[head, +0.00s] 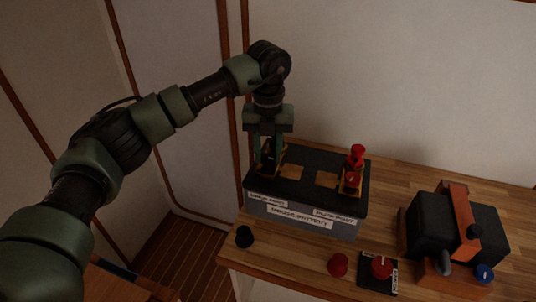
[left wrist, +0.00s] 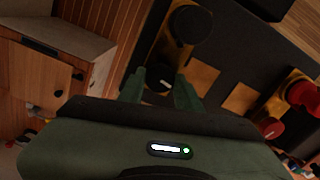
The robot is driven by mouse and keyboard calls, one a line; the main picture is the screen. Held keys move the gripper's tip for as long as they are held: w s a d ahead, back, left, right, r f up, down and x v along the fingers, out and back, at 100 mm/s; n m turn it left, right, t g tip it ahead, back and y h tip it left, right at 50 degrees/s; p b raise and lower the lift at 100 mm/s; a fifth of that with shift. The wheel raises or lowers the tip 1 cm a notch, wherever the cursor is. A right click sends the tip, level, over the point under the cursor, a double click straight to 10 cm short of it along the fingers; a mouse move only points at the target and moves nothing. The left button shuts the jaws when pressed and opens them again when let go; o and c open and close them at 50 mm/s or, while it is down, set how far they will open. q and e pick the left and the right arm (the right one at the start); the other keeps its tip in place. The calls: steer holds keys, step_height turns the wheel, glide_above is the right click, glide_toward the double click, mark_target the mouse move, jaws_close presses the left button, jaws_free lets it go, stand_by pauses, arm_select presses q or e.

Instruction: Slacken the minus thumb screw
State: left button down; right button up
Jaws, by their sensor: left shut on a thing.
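The battery (head: 318,215), a dark-topped grey box with white labels, stands on the wooden bench. At its left end, the black minus thumb screw (left wrist: 163,82), with a small white mark, sits on a brass-coloured plate. My left gripper (head: 268,160) points down over this end, and its two green fingers also show in the left wrist view (left wrist: 160,92), one on each side of the screw. It is shut on the screw, which the fingers largely hide in the head view. A larger round black knob (left wrist: 190,24) is just beyond the fingers. My right gripper is out of view.
The red terminal (head: 354,166) stands at the battery's right end. A black cap (head: 244,236), a red cap (head: 338,264) and a red rotary knob (head: 381,267) are in front. A black block with a brown strap (head: 463,210) is at the right. The wall is close behind.

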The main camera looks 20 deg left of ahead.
mark_target(268, 157)
arm_select(q)
steer(key=shift+r+n, duration=0.15)
steer(key=shift+n, duration=0.65)
steer(key=shift+w, duration=0.1)
steer(key=c, duration=1)
jaws_free()
step_height(268, 157, up, 8)
steer(key=shift+f+b, duration=0.15)
steer(key=shift+b, duration=0.8)
